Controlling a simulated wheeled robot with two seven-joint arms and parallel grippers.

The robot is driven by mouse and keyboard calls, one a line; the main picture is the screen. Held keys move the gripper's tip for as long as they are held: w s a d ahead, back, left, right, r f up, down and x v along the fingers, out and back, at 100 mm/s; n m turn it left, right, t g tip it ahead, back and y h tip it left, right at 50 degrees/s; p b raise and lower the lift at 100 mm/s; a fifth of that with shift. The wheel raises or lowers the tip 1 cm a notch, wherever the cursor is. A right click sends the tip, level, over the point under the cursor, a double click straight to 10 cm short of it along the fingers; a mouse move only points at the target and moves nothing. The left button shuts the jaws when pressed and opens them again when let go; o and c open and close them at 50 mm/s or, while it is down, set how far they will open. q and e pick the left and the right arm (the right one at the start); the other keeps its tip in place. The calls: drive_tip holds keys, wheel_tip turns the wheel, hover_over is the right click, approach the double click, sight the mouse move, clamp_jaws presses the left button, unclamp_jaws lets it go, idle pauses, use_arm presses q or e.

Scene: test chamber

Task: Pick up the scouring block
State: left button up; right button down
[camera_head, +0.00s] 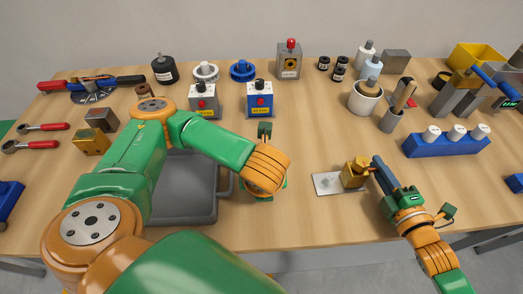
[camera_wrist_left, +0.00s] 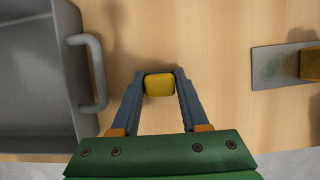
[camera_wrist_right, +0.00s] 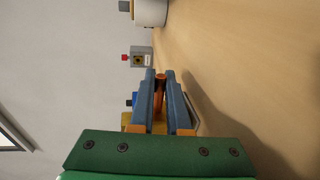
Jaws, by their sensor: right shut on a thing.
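The brass-yellow block with an upright knob, which I take as the scouring block (camera_head: 354,174), is at the right end of a grey metal plate (camera_head: 326,184). Whether it touches the plate is unclear. My right gripper (camera_head: 376,164) comes in from the right and is shut on its orange-brown knob (camera_wrist_right: 160,84). The block also shows at the right edge of the left wrist view (camera_wrist_left: 311,64). My left gripper (camera_wrist_left: 161,74) points down, its fingers either side of another small yellow block (camera_wrist_left: 159,85). Whether they press on it is unclear. My arm hides this in the head view.
A grey tray (camera_head: 184,216) with a handle lies left of my left gripper. The plate bears a greenish smear. Two switch boxes, one grey (camera_head: 204,103) and one blue (camera_head: 260,102), stand behind. A blue rack (camera_head: 446,144) is at the right. The front centre table is mostly clear.

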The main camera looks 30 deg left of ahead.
use_arm(q)
clamp_jaws()
wheel_tip(320, 180, up, 10)
